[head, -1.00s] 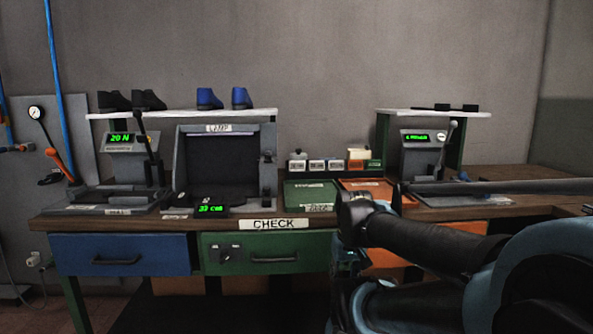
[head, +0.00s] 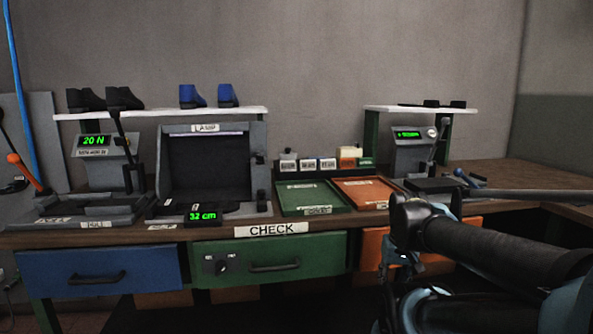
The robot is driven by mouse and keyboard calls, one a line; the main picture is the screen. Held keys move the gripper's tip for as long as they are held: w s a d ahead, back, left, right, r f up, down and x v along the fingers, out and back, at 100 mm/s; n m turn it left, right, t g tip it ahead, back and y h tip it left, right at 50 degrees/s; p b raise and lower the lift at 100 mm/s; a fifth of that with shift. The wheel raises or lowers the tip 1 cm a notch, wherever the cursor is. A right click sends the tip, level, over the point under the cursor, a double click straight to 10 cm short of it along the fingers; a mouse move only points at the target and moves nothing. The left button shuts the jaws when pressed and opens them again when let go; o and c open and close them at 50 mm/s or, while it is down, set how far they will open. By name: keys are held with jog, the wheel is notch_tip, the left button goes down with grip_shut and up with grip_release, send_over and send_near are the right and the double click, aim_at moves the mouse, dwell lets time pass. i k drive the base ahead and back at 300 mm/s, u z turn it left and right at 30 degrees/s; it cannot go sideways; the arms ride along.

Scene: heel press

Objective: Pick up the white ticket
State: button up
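I cannot single out the white ticket for certain. A row of small labelled holders stands at the back of the bench, with white fronts (head: 308,165) on the left and an orange one (head: 348,164) and a green one at the right. A pale block (head: 350,153) sits above the orange one. The writing on them is too small to read. My arm reaches in from the lower right, in front of the bench. My gripper (head: 402,265) is dark and partly hidden by the arm, and its fingers cannot be made out. It is well apart from the holders.
A green tray (head: 292,209) and an orange tray (head: 350,204) lie before the holders. The lamp box (head: 207,130) and a press (head: 100,150) stand left, another press (head: 411,153) right. Drawers (head: 268,245) front the bench. Shoes (head: 193,97) stand on the left shelf.

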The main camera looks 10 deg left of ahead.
aim_at(284, 165)
jog(key=k, duration=1.1)
jog(key=u, duration=0.55)
jog(key=i, duration=1)
jog(key=z, duration=0.05)
